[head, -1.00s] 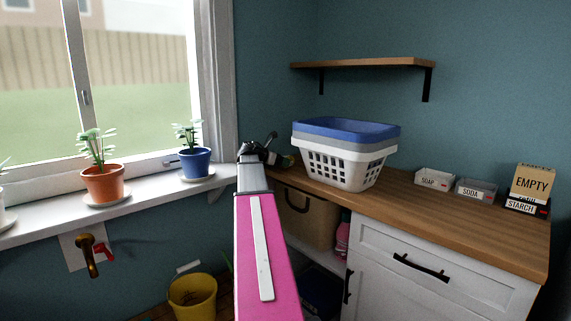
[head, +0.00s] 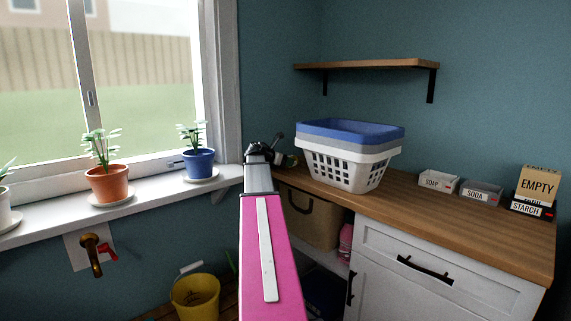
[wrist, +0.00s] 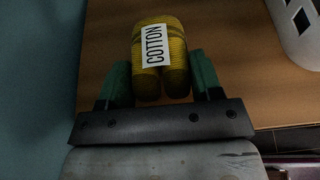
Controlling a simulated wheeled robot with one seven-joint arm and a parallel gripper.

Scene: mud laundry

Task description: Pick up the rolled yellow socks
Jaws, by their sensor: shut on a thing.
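The rolled yellow socks (wrist: 177,78) are ribbed and carry a white COTTON label, seen in the wrist view. My gripper (wrist: 162,82) is shut on them, with a green finger at each side of the roll. The wooden countertop (wrist: 110,45) shows behind and around the socks; I cannot tell whether they touch it. In the head view my gripper (head: 285,160) is at the counter's far left end, mostly hidden behind my own wrist, and the socks cannot be made out clearly.
A stack of laundry baskets (head: 345,165) stands just right of my gripper. Soap (head: 438,181), soda (head: 481,192) and starch (head: 530,208) trays sit farther right. A wall shelf (head: 370,64) hangs above. A blue pot (head: 199,163) stands on the windowsill at left.

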